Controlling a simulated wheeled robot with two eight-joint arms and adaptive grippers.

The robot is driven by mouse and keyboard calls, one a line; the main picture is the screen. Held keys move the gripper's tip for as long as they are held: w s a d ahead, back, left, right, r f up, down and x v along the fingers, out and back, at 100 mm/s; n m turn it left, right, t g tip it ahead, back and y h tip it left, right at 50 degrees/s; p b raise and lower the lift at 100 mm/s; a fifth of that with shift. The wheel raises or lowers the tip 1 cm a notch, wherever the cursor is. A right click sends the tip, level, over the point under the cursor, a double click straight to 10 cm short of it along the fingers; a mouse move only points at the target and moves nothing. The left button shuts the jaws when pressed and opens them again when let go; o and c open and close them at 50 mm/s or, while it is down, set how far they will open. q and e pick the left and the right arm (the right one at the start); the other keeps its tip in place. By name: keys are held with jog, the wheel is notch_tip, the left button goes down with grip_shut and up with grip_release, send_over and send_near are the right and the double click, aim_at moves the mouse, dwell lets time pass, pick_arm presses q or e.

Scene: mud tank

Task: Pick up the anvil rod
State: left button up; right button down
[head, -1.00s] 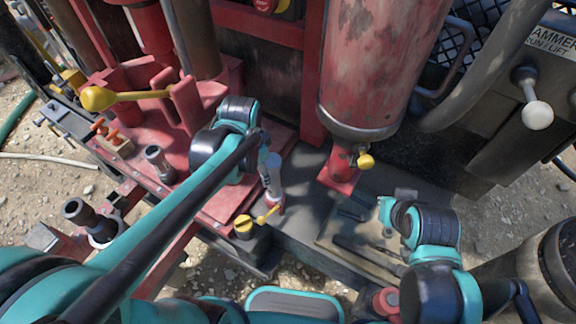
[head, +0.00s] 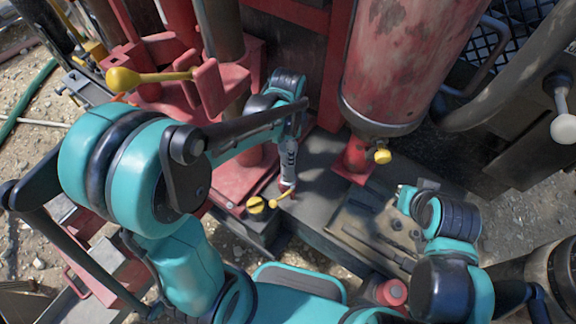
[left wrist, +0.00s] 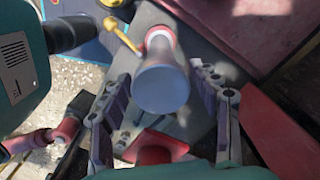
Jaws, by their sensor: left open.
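A pale grey upright cylinder (head: 288,162) with a red base and a yellow lever (head: 281,199) stands near the middle of the head view. In the left wrist view the same cylinder (left wrist: 162,86) shows end-on. My left gripper (left wrist: 160,100) is open and empty there, with one finger on each side of the cylinder's near end. I cannot tell how much gap is left between them. In the head view the fingers are not clear. I cannot tell for sure which thing is the anvil rod; dark rods (head: 372,243) lie on the tray at right. My right gripper's fingers do not show.
A red tank (head: 398,70) hangs behind and to the right of the cylinder, with a yellow-knobbed valve (head: 381,156) below. A red frame with a yellow-handled lever (head: 150,77) stands at left. A yellow cap (head: 256,205) sits close to the cylinder's base.

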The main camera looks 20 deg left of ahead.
pick_arm(q)
notch_tip(320, 180, down, 5)
jog(key=shift+f+b, duration=0.15)
jog(key=shift+b, duration=0.6)
grip_shut()
